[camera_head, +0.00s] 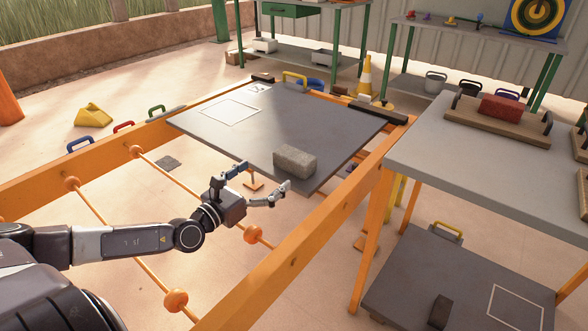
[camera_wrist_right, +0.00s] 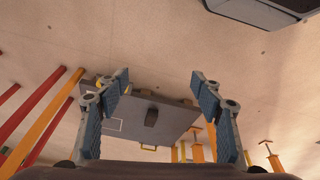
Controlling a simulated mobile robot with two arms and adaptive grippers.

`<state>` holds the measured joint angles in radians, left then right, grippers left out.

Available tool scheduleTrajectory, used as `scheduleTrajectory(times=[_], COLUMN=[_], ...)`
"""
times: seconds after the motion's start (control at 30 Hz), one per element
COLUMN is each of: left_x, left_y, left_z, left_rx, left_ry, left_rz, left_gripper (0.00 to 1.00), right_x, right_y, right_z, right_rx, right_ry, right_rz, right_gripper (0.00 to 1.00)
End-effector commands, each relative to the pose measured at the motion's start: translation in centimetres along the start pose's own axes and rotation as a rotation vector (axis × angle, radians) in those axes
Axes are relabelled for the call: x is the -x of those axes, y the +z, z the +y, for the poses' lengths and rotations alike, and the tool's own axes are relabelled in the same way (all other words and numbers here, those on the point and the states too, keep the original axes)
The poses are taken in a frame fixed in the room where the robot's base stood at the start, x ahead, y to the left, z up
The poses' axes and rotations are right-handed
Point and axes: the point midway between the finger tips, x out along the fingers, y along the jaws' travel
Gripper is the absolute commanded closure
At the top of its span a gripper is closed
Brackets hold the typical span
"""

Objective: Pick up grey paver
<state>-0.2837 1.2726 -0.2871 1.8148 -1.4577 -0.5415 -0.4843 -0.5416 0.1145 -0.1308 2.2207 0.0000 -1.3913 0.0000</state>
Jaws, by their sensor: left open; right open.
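A grey paver (camera_head: 295,161), a rough light-grey block, lies near the front edge of a dark grey board (camera_head: 330,125) in an orange frame. My left gripper (camera_head: 266,177) is open and empty just left of and in front of the paver, with a gap between. Its fingers point toward the paver's side of the board. My right gripper (camera_wrist_right: 160,82) is open and empty in the right wrist view; it is not in the head view. A dark block (camera_wrist_right: 151,117) on a grey board (camera_wrist_right: 172,112) shows beyond its fingers.
An orange rail (camera_head: 300,245) with rods and balls runs below my left arm. A grey table (camera_head: 500,185) at right carries a red brick (camera_head: 501,108) on a wooden tray. A lower board (camera_head: 400,290) holds a dark block (camera_head: 439,312). The board's middle is clear.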

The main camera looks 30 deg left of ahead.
Motion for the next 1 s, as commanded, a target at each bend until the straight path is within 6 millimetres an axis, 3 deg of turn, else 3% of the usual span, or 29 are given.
scheduleTrajectory(times=[0.17, 0.5, 1.0], left_x=[-0.9, -5.0, -8.5], left_y=[-0.3, -0.2, -0.1], left_z=[0.2, 0.0, -0.3], left_rx=[-0.032, -0.026, -0.025], left_ry=[-0.007, -0.008, -0.007], left_rz=[0.004, 0.002, 0.002], left_gripper=[0.0, 0.0, 0.0], right_x=[1.1, 3.2, 3.3], right_y=[-0.2, -0.4, -0.5], right_z=[0.1, 0.1, 0.2], right_rx=[-0.001, -0.002, -0.002], right_ry=[0.002, 0.003, 0.004], right_rz=[0.008, 0.019, 0.022], right_gripper=[0.4, 0.4, 0.4])
